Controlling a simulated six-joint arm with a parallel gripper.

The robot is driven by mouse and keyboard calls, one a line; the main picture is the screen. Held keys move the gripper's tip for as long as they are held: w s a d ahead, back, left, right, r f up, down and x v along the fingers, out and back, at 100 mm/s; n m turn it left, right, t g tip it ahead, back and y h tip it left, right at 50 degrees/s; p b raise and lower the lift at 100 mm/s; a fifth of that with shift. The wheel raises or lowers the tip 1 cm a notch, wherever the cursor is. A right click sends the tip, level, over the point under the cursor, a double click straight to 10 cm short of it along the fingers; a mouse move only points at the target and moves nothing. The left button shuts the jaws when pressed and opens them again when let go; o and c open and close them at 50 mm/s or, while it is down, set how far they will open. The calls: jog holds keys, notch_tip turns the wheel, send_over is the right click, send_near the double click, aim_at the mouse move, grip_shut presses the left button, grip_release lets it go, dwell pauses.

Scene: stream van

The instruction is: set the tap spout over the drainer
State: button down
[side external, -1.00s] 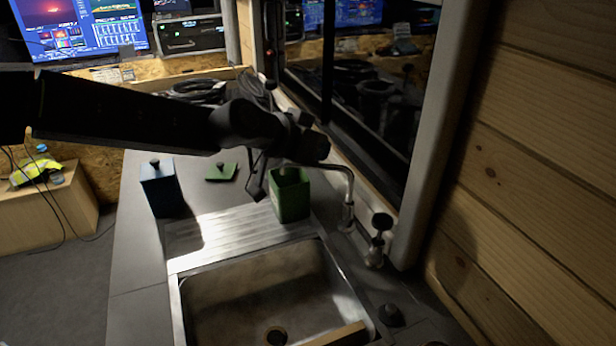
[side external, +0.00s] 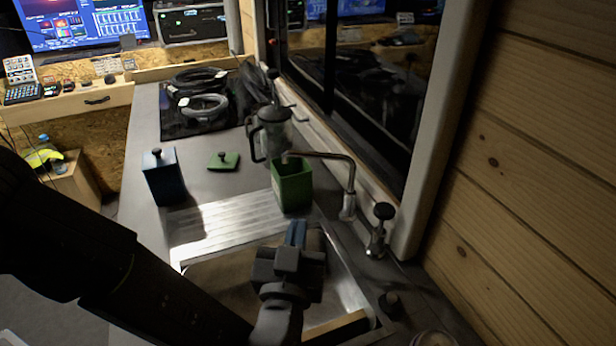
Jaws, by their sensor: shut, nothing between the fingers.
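The tap (side external: 350,182) stands on the counter behind the sink, by the window. Its bent metal spout (side external: 320,155) points left, its end above or just behind the green open box (side external: 292,186). The box stands at the right end of the ribbed metal drainer (side external: 222,224). From this angle I cannot tell exactly how far over the drainer the spout reaches. My gripper (side external: 296,232) is over the sink, in front of the green box and apart from the spout. Its blue fingers are shut and empty. My arm hides part of the sink.
A glass press jug (side external: 270,133) stands behind the spout. A black-knobbed valve (side external: 380,230) is right of the tap. Coiled cables (side external: 203,100) lie at the back.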

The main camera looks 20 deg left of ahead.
jog(key=x, duration=1.4)
jog(key=shift+w+a+m+h, duration=0.3)
jog(key=shift+w+m+h, duration=0.15)
jog(key=shift+h, duration=0.2)
jog(key=shift+w+a+m+h, duration=0.35)
jog(key=shift+w+h, duration=0.15)
jog(key=shift+h, duration=0.15)
